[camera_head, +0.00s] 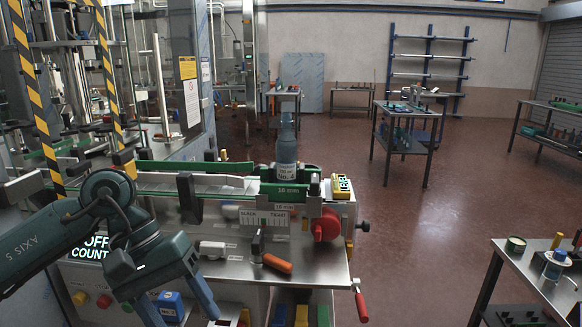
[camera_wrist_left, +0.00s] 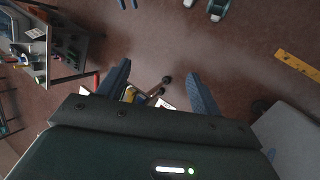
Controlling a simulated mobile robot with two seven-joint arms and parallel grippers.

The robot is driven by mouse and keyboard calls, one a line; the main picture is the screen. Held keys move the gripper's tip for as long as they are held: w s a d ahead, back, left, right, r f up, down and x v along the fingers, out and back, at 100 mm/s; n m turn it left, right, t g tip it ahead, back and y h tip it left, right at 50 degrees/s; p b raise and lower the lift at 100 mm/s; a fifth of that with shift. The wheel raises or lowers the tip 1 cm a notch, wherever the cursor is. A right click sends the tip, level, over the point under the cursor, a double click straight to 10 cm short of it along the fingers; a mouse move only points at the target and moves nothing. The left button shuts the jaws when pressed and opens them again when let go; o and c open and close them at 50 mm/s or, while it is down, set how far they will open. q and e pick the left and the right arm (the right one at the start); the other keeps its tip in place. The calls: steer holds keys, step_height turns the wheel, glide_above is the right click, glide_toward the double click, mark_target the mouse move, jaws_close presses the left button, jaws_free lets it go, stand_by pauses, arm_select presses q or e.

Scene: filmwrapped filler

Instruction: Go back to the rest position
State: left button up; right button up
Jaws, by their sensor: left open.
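My left arm comes in from the left in the head view and bends down in front of the machine. Its gripper (camera_head: 182,312) hangs low at the machine's front left, fingers apart with nothing between them. In the left wrist view the two fingers of the gripper (camera_wrist_left: 157,78) are also spread and empty, with the floor and some small blurred items beyond. My right gripper is in neither view.
The filling machine's steel table (camera_head: 325,265) stands close to my left arm, bearing a dark bottle (camera_head: 287,150), a red knob (camera_head: 326,226) and an orange-handled tool (camera_head: 277,263). A side table (camera_head: 545,290) stands at right. Open floor (camera_head: 440,220) lies between.

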arm_select(q)
steer(key=s+d+r+n+t+h+p, duration=0.1)
steer(key=s+d+r+n+h, duration=0.1)
steer(key=d+n+h, duration=0.75)
steer(key=s+d+r+n+t+h, duration=0.15)
steer(key=d+n+h, duration=0.45)
steer(key=n, duration=0.6)
steer(key=w+a+f+n+t+y, duration=0.2)
steer(key=a+f+n+t+y, duration=0.15)
steer(key=n+t, duration=0.45)
steer(key=w+a+f+n+t+y+p, duration=0.1)
steer(key=a+f+n+t+y, duration=0.3)
steer(key=n, duration=0.9)
steer(key=w+a+f+n+t+y, duration=0.15)
steer(key=f+n+t, duration=0.35)
steer(key=n, duration=0.5)
steer(key=s+a+f+n+g+y, duration=0.2)
steer(key=s+f+n, duration=0.4)
steer(key=f, duration=0.3)
steer(key=s+a+f+n+g+y, duration=0.3)
steer(key=s+f+n+y, duration=0.3)
steer(key=f+n, duration=0.3)
steer(key=shift+a+f+g+p, duration=0.35)
steer(key=shift+f+g, duration=0.1)
steer(key=shift+g, duration=0.4)
steer(key=shift+d, duration=0.1)
steer(key=shift+c, duration=0.2)
